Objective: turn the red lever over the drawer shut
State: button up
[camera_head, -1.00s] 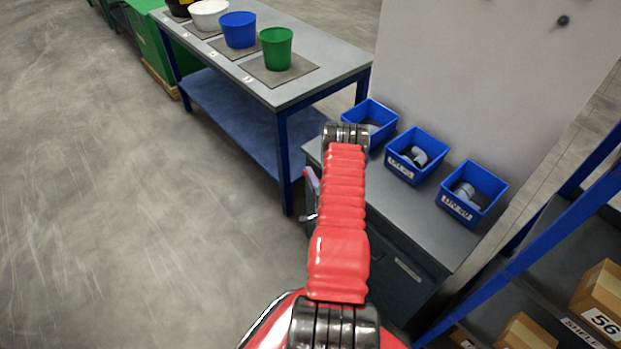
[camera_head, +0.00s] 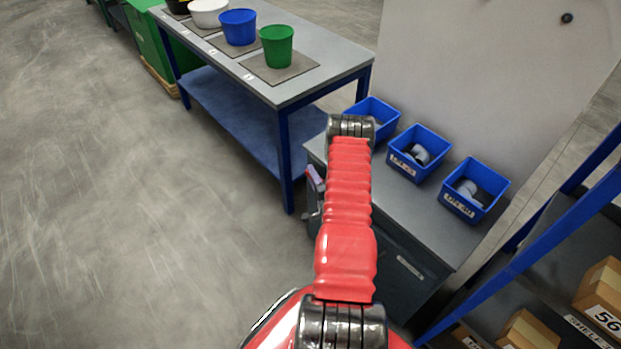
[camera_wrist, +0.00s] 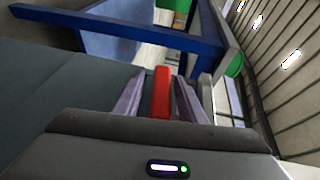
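The red lever (camera_wrist: 161,93) shows in the wrist view as a narrow upright red bar. My gripper (camera_wrist: 160,98) has its two pale purple fingers on either side of it. The fingers look open, with narrow gaps to the lever; contact is hard to judge. In the head view a bit of my gripper (camera_head: 315,180) shows beside the left end of the grey drawer cabinet (camera_head: 420,225). My red arm hides the lever and much of the cabinet front there, so I cannot tell how the drawer stands.
Blue bins (camera_head: 418,153) with parts stand on the cabinet top. A blue-legged table (camera_head: 330,80) with a green bucket (camera_head: 277,47) and other tubs stands behind, close to my gripper. A blue-framed shelf (camera_head: 540,240) with boxes is at right. Open floor lies left.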

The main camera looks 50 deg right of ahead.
dwell(0.3)
jog(key=shift+s+a+r, duration=0.1)
jog(key=shift+s, duration=0.2)
jog(key=v, duration=1.3)
jog(key=shift+c, duration=0.3)
